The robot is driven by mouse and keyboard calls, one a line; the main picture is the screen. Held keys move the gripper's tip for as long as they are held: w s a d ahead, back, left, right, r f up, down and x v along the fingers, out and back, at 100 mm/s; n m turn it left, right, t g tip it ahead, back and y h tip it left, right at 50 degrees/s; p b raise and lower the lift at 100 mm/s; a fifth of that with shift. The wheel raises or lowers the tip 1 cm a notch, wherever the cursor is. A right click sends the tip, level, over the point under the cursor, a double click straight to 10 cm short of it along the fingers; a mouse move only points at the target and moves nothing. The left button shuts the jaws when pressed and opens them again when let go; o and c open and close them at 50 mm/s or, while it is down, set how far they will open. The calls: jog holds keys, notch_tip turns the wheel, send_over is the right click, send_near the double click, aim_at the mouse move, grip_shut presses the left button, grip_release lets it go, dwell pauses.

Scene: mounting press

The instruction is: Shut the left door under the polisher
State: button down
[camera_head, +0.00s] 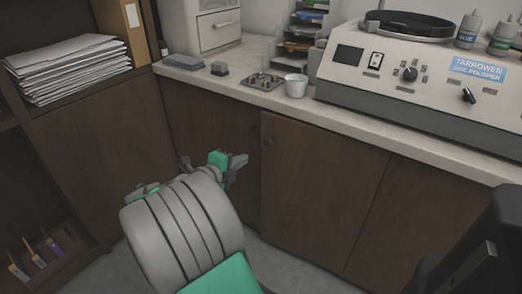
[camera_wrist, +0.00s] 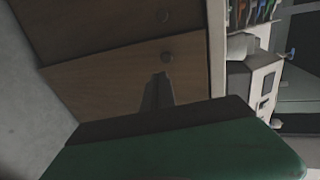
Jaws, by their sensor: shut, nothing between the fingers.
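The disc polisher (camera_head: 420,75) stands on the counter. Below its left end is a brown door (camera_head: 320,185) with a round knob (camera_head: 267,142) near its left edge. My gripper (camera_head: 241,160) is shut and empty, left of that knob, in front of the neighbouring panel. Its fingers (camera_wrist: 160,78) point towards the knobs in the wrist view.
The counter (camera_head: 345,115) overhangs the doors and carries a white cup (camera_head: 296,85) and a small tray (camera_head: 262,82). An open shelf (camera_head: 50,245) stands left. Floor (camera_head: 290,270) before the doors is clear.

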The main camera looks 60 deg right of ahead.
jog(key=b, duration=0.1)
send_near(266, 144)
jog(key=w+f+x, duration=0.1)
jog(key=x, duration=0.4)
jog(key=shift+s+d+r, duration=0.15)
jog(key=shift+s+d, duration=0.5)
jog(key=shift+d, duration=0.05)
